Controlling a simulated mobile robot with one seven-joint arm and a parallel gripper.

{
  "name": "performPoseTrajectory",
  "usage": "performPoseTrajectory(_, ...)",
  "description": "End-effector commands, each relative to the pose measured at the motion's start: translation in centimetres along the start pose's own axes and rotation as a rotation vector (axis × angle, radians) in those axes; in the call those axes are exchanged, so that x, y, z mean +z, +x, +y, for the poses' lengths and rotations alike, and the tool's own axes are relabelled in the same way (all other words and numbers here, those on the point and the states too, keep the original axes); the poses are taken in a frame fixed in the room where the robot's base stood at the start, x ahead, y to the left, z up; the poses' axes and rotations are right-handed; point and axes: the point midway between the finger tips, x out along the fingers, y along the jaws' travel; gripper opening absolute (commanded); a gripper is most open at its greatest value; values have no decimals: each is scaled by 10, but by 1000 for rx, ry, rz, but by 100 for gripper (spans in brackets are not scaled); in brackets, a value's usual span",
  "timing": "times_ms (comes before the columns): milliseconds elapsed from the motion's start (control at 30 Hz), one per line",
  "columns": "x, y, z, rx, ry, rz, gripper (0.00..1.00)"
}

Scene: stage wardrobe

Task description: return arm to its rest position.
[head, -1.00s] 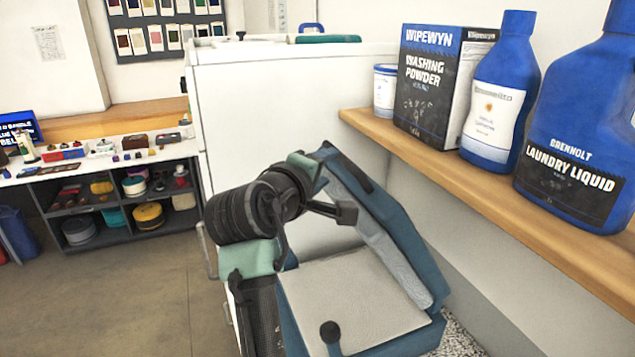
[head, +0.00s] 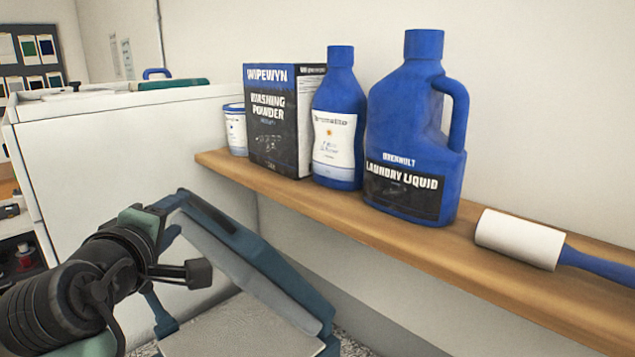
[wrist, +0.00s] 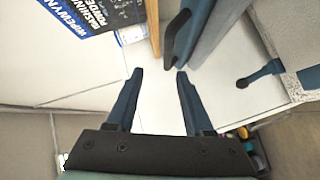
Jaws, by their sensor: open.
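My gripper (wrist: 159,73) shows in the wrist view with its two dark blue fingers apart and nothing between them. Behind the fingers is a plain white surface. In the head view my dark, jointed arm is folded at the lower left, in front of the white cabinet (head: 120,145) and below the shelf. I cannot make out the fingertips clearly there.
A wooden shelf (head: 400,238) on the right holds a small tub (head: 236,135), a washing powder box (head: 275,130), a blue bottle (head: 338,115), a laundry liquid jug (head: 410,140) and a lint roller (head: 520,240). The box (wrist: 85,12) also shows upside down in the wrist view.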

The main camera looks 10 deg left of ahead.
Motion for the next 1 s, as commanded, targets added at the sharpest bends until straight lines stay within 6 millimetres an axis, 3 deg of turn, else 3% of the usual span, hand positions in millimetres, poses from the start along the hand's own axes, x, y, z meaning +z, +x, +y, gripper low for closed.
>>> performPoseTrajectory(67, 22, -9, 27, 84, 158, 43, 52)
performPoseTrajectory(167, 56, -37, 77, 237, 424, 148, 52)
performPoseTrajectory(300, 107, -102, 145, 460, 749, 342, 52)
performPoseTrajectory(433, 141, -169, 185, 620, 941, 524, 52)
performPoseTrajectory(533, 157, -211, 201, 700, 1024, 639, 52)
performPoseTrajectory(667, 166, -242, 211, 751, 1075, 729, 52)
performPoseTrajectory(1000, 168, -250, 214, 762, 1087, 752, 52)
